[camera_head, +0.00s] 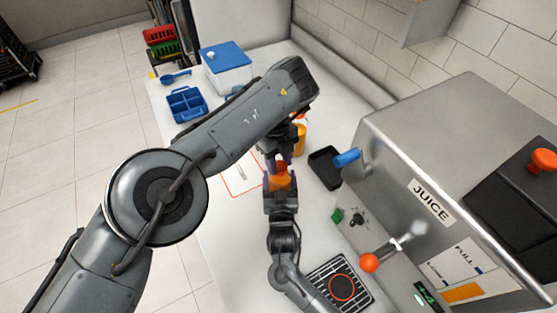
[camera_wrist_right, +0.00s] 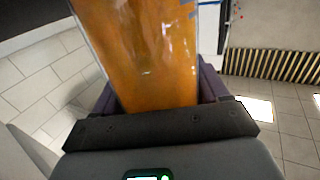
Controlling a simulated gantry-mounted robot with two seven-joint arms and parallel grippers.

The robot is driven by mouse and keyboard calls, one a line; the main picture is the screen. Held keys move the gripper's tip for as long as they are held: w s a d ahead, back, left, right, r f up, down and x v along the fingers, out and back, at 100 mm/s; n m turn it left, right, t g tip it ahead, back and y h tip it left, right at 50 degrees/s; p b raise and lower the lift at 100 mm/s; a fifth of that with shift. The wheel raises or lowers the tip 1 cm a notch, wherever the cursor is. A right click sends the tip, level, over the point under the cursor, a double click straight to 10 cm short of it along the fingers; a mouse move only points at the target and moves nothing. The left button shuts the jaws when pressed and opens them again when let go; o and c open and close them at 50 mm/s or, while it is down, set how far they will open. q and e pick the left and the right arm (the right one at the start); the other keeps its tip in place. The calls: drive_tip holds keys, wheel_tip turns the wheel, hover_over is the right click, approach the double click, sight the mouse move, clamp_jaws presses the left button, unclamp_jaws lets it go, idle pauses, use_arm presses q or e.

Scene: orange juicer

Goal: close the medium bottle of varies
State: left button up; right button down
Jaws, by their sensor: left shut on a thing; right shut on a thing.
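An orange juice bottle fills the middle of the right wrist view (camera_wrist_right: 150,50), between the purple fingers of my right gripper (camera_wrist_right: 155,95). In the head view, my right gripper (camera_head: 280,185) is shut on this bottle (camera_head: 281,182), of which only a small orange part shows. My left gripper (camera_head: 281,163) comes down from above, right over the bottle, and is shut on a small red-orange piece (camera_head: 281,169), which looks like the cap. The gripper and arm hide most of it. I cannot tell whether the cap sits fully on the neck.
Another orange bottle (camera_head: 300,138) stands behind my left gripper, partly hidden. The steel juicer (camera_head: 400,150) fills the right, with a black tray (camera_head: 325,168) beside it. A blue caddy (camera_head: 187,104) and a blue-lidded white box (camera_head: 226,66) stand at the far end of the white counter.

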use_arm(q)
drive_tip(key=m, duration=0.7)
drive_tip(key=shift+d+y, duration=0.1)
drive_tip(key=shift+y, duration=0.3)
drive_tip(key=shift+w, duration=0.1)
drive_tip(key=o, duration=1)
drive_tip(key=shift+c, duration=0.4)
drive_tip(key=shift+r+n, duration=0.8)
drive_tip(key=shift+n, duration=0.1)
drive_tip(key=r+n, duration=0.3)
drive_tip(key=n, duration=0.1)
drive_tip(key=r+n+t, duration=0.1)
drive_tip(key=r+n, duration=0.2)
drive_tip(key=n, duration=0.1)
drive_tip(key=shift+s+r, duration=0.1)
drive_tip(key=shift+s, duration=0.1)
